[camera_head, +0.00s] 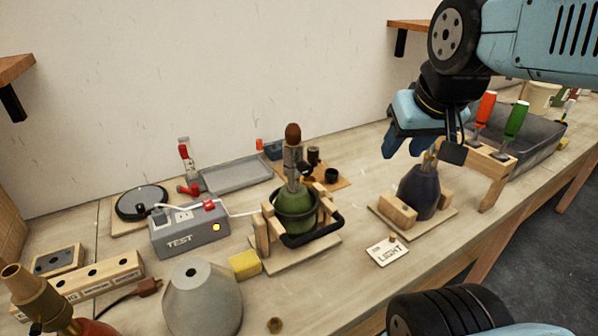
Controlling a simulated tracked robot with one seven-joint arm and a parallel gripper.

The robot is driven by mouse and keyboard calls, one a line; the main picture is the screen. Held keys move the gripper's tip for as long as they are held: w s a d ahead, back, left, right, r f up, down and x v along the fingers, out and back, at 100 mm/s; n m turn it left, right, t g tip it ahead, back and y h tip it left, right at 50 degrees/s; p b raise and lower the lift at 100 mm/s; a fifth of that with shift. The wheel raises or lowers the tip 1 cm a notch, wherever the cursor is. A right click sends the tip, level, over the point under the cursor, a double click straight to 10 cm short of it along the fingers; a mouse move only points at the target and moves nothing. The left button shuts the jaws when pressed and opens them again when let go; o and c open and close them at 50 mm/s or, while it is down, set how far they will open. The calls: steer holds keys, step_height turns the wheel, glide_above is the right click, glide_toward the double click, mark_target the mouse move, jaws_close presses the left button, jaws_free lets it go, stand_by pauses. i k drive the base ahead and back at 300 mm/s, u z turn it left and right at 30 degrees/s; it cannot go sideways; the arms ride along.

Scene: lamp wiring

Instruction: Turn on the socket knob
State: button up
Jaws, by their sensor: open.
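A green lamp base (296,208) stands upright in a wooden cradle with a black bar. A metal socket (293,165) rises from its top, with a brown rounded piece above. A small dark part (306,169) beside the socket may be its knob; it is too small to be sure. My gripper (424,156) is open, to the right of the green lamp. It hangs over a dark blue-grey lamp base (419,192), which stands between wooden blocks. A brass-coloured part shows at that base's top, between or behind the fingers; I cannot tell whether they touch it.
A grey TEST box (190,232) with a yellow light stands left of the green lamp. A grey cone (202,300) stands in front. A LIGHT card (388,251) lies before the dark base. A screwdriver rack (490,160) and a grey bin (540,140) are at right.

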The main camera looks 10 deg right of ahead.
mark_target(305, 168)
steer(key=u, duration=0.05)
steer(key=k, duration=2.05)
steer(key=u, duration=0.7)
steer(key=i, duration=1)
steer(key=z, duration=0.05)
